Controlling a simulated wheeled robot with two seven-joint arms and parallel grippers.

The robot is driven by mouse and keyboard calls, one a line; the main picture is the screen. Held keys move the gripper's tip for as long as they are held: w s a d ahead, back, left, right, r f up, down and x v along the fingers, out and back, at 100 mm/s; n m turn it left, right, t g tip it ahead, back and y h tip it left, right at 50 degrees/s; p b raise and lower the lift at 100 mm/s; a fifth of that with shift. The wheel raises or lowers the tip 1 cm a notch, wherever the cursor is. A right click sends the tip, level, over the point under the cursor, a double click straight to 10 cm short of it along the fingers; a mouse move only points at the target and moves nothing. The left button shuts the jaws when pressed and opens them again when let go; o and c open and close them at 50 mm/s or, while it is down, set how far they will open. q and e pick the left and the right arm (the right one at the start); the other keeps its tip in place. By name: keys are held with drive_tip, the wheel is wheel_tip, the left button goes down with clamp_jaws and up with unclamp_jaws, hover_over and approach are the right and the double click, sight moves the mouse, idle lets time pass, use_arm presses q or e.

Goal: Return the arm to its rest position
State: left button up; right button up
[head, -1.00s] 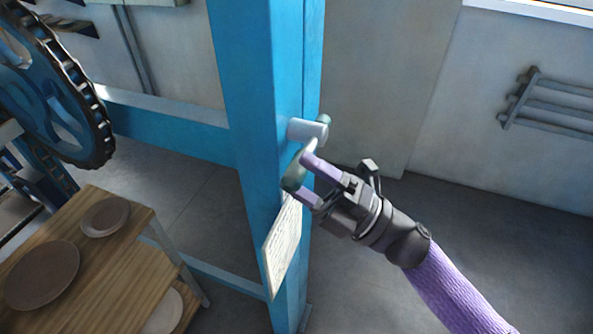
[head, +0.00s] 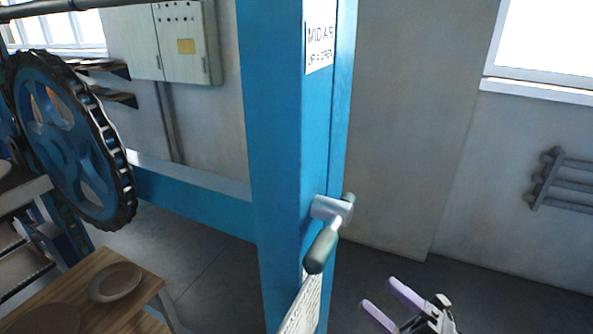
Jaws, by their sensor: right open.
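My right gripper (head: 392,305) is at the bottom edge of the head view, right of centre. Its two purple fingers are apart with nothing between them. It is below and to the right of the handle (head: 322,248), a metal lever with a dark green grip on the blue post (head: 277,150), and does not touch it. Most of my right arm is cut off by the lower edge. My left gripper is not in view.
A large blue toothed wheel (head: 75,140) stands at the left. A wooden table (head: 122,308) with plates (head: 115,282) is at the lower left. A wall rack (head: 565,180) is at the right. Floor between post and right wall is clear.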

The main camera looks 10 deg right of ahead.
drive_tip(key=w+d+f+m+t+h+b, duration=0.1)
drive_tip(key=d+f+m+h, duration=0.2)
drive_tip(key=f+m+h, duration=0.45)
drive_tip(key=w+d+f+m+h+b, duration=0.1)
drive_tip(key=d+f+m+h, duration=0.2)
drive_tip(key=f, duration=0.7)
drive_tip(key=s+f+m+g+h+b, duration=0.1)
drive_tip(key=s+f+m+g+h, duration=0.15)
drive_tip(key=f, duration=0.65)
drive_tip(key=s+f+m+g+h, duration=0.2)
drive_tip(key=s+f+m+g, duration=0.15)
drive_tip(key=f, duration=0.45)
drive_tip(key=s+a+f+m+g, duration=0.1)
drive_tip(key=s+f+m+g, duration=0.1)
drive_tip(key=s+f, duration=0.3)
drive_tip(key=s+a+f+m+g+b, duration=0.1)
drive_tip(key=s+f+g, duration=0.4)
drive_tip(key=s, duration=0.7)
drive_tip(key=s+a+f+m+g+h+b, duration=0.1)
drive_tip(key=s+a+f+m+g, duration=0.1)
drive_tip(key=s+f, duration=0.4)
drive_tip(key=s+m+g, duration=0.1)
drive_tip(key=s, duration=0.1)
drive_tip(key=shift+s+a, duration=0.4)
drive_tip(key=shift+w, duration=0.1)
